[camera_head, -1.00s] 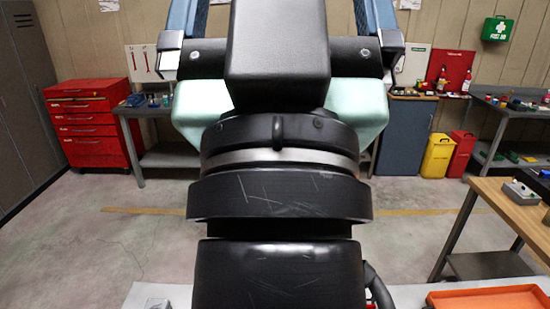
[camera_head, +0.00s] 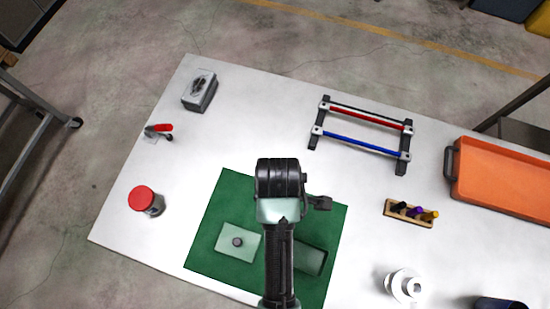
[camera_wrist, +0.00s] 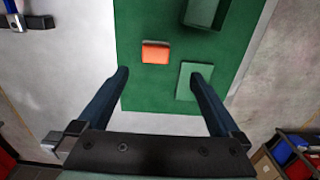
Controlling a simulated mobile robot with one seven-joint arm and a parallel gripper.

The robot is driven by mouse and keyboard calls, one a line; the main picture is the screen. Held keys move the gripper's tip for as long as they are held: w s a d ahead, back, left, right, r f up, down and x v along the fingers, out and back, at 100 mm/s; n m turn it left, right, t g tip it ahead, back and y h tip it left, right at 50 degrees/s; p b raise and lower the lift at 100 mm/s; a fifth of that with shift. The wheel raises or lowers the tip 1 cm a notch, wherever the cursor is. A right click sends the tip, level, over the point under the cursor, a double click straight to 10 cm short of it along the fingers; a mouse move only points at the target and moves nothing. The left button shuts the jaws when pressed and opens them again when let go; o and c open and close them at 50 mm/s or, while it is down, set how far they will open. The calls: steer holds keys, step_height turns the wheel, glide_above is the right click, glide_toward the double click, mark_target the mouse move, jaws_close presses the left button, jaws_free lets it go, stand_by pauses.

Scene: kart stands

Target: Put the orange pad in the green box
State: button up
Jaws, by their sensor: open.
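The orange pad (camera_wrist: 156,52) lies on the green mat (camera_wrist: 145,20) in the wrist view; in the head view my arm hides it. The green box (camera_wrist: 207,10) is open at the top and stands on the mat, up and right of the pad in the wrist view. It also shows in the head view (camera_head: 311,259), right of my arm. A pale green lid (camera_head: 238,242) with a dark knob lies left of my arm; it shows partly behind a finger in the wrist view (camera_wrist: 187,84). My gripper (camera_wrist: 160,72) is open and empty above the mat, apart from the pad.
The white table (camera_head: 170,235) also holds a rack (camera_head: 362,132) with red and blue bars, a marker holder (camera_head: 410,213), an orange tray (camera_head: 500,180), a white spool-like part (camera_head: 404,286), a red-topped jar (camera_head: 146,201), a red-handled clamp (camera_head: 160,130) and a grey box (camera_head: 199,90).

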step_height(320, 180, down, 6)
steer(key=shift+w+a+f, duration=0.1)
steer(key=shift+f, duration=0.15)
steer(key=shift+w+a+f+p, duration=0.1)
steer(key=shift+w+f+p, duration=0.1)
steer(key=shift+f, duration=0.55)
steer(key=shift+w+f+p, duration=0.1)
steer(key=shift+f+p, duration=0.15)
steer(key=shift+f, duration=0.45)
steer(key=shift+w+a+f+p, duration=0.1)
steer(key=shift+f+p, duration=0.1)
steer(key=shift+f, duration=1.15)
steer(key=c, duration=1.5)
